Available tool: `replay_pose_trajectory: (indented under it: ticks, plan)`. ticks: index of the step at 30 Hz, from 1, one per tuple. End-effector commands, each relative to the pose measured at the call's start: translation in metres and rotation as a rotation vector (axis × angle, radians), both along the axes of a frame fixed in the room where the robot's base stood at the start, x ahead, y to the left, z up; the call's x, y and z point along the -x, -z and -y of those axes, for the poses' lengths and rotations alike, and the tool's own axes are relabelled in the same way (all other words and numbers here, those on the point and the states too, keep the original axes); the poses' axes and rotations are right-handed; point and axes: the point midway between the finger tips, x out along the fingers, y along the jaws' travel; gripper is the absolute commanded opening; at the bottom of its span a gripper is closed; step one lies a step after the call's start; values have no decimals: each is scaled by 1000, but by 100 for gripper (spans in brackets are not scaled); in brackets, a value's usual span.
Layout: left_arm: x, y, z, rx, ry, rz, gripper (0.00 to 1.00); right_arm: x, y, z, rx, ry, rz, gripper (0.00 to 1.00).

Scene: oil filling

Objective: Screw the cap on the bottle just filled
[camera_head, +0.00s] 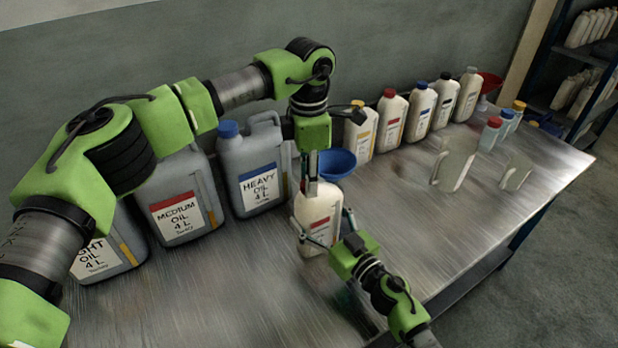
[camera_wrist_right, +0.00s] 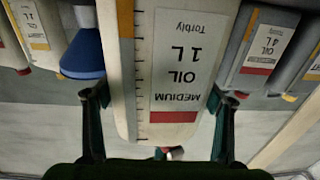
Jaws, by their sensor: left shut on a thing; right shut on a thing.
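A cream one-litre bottle (camera_head: 318,222) with a red-striped label stands upright on the metal table. In the right wrist view, which is upside down, its label reads MEDIUM OIL 1 L (camera_wrist_right: 185,65). My right gripper (camera_head: 322,232) is shut on the bottle body, with one finger on each side. My left gripper (camera_head: 312,182) points down at the bottle's top and is shut. A small red piece, apparently the cap, shows at its fingertips; the gripper mostly hides it and the bottle mouth. Whether the cap sits on the neck cannot be told.
A blue funnel (camera_head: 337,163) stands just behind the bottle. Large grey oil cans, including the heavy oil can (camera_head: 255,170), line the wall at left. Several capped bottles (camera_head: 420,110) stand at the back right. Clear jugs (camera_head: 455,165) stand at right. The front table surface is clear.

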Motion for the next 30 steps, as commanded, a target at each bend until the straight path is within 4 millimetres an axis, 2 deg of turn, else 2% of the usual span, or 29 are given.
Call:
replay_pose_trajectory:
  ticks: [6, 11, 16, 17, 18, 30]
  plan:
    - [0, 0, 0, 1, 431, 0, 0, 0, 1, 0, 3, 0, 0, 15]
    - [0, 0, 0, 0, 684, 2, 0, 0, 1, 0, 3, 0, 0, 15]
    - [0, 0, 0, 0, 694, 2, 0, 0, 1, 0, 3, 0, 0, 15]
    - [0, 0, 0, 0, 694, 2, 32, 0, 1, 0, 3, 0, 0, 15]
    - [0, 0, 0, 0, 693, 2, 41, 0, 1, 0, 3, 0, 0, 15]
    - [0, -3, 0, 0, 691, 2, 41, 0, 1, 0, 2, 1, -1, 15]
